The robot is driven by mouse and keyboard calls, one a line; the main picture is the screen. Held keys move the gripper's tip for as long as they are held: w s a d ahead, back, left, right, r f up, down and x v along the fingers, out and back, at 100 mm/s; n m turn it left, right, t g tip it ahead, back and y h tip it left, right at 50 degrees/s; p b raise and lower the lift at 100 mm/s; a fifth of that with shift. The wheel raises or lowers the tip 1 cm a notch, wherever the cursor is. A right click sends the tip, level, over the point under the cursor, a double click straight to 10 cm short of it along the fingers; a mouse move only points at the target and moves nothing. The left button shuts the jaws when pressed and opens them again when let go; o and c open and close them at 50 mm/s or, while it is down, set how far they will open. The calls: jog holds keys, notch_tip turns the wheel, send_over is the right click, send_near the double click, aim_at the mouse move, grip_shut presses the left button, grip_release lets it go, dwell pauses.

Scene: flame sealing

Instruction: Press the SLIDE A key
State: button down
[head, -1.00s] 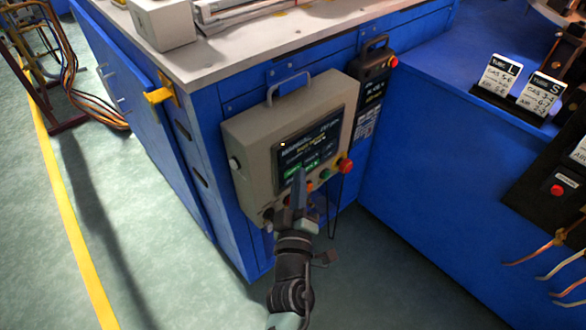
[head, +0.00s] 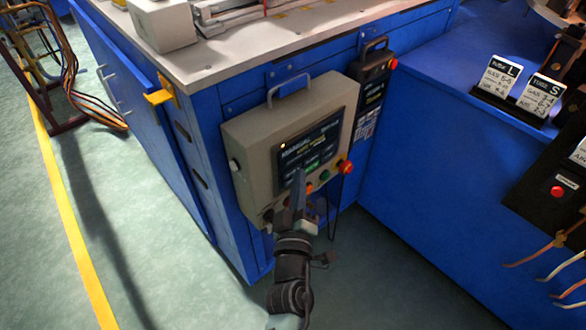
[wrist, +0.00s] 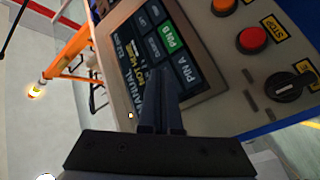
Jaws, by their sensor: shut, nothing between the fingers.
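The control panel's screen (head: 310,150) is on the front of a beige box (head: 245,150) on the blue cabinet. In the wrist view the screen (wrist: 132,35) appears rotated, with a MANUAL heading and keys. The PIN A key (wrist: 185,67) and the green PIN B key (wrist: 171,42) are legible. I cannot make out a SLIDE A label; my fingers hide part of the screen. My gripper (head: 299,174) is shut and empty, its tips at the lower part of the screen. It also shows in the wrist view (wrist: 163,78). I cannot tell whether the tips touch the screen.
The wrist view shows a red STOP button (wrist: 252,40) and a black rotary knob (wrist: 288,87). Open floor (head: 160,240) lies to the left.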

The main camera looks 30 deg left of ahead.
jog(key=shift+s+d, duration=0.15)
jog(key=shift+d, duration=0.35)
jog(key=shift+p, duration=0.35)
jog(key=shift+s+d+p, duration=0.3)
jog(key=shift+d+p, duration=0.35)
jog(key=shift+d, duration=0.15)
jog(key=shift+s+d+p, duration=0.3)
jog(key=shift+d+p, duration=0.3)
jog(key=shift+d, duration=0.15)
jog(key=shift+s+d+p, duration=0.3)
jog(key=shift+d+p, duration=0.35)
jog(key=shift+d, duration=0.15)
